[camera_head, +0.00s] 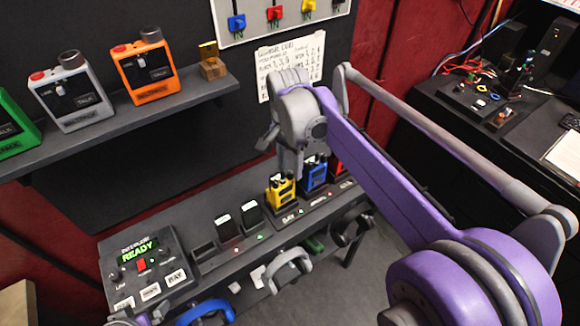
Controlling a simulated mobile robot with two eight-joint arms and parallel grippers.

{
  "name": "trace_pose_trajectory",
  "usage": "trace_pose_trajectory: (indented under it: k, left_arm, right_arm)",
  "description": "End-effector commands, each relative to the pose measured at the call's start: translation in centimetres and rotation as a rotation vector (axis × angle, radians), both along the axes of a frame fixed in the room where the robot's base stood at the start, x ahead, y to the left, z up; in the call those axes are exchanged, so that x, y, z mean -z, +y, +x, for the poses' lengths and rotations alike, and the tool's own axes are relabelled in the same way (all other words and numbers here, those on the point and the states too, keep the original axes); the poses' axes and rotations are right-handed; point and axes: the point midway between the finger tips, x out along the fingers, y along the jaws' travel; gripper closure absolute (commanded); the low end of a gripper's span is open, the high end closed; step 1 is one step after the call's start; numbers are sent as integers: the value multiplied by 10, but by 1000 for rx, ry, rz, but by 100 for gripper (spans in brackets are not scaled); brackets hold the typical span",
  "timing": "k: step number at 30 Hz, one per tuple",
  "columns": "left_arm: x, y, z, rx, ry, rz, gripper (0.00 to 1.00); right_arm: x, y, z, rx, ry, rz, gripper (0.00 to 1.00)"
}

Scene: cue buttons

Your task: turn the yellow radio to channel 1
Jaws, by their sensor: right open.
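The yellow radio (281,193) stands upright in a dark charging rack on the lower shelf, with small knobs on its top. A blue radio (314,176) and a red radio (338,169) stand to its right. My right gripper (291,168) hangs pointing down just above and behind the yellow radio's top. It is open and holds nothing; whether it touches the radio's knobs cannot be told. The radio's channel setting is too small to read. My left gripper's fingers are not in view; only a bit of my arm shows at the bottom left edge.
An intercom panel (147,262) reading READY sits left of the rack. Headsets (288,270) hang along the shelf front. The upper shelf (130,112) carries orange, grey and green packs. A side desk with a keyboard stands at right.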

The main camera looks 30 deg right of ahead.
Motion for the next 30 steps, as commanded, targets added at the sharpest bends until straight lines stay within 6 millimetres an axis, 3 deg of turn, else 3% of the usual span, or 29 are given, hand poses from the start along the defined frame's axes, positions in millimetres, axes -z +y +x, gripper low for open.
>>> trace_pose_trajectory:
  k: [9, 15, 30]
  left_arm:
    - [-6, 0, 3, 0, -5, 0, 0]
    - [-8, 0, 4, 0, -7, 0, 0]
    - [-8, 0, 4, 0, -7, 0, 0]
  right_arm:
    - [-63, 0, 1, 0, -1, 0, 50]
    - [-91, 0, 2, 0, 0, 0, 50]
    - [-99, 1, 2, 0, 0, 0, 50]
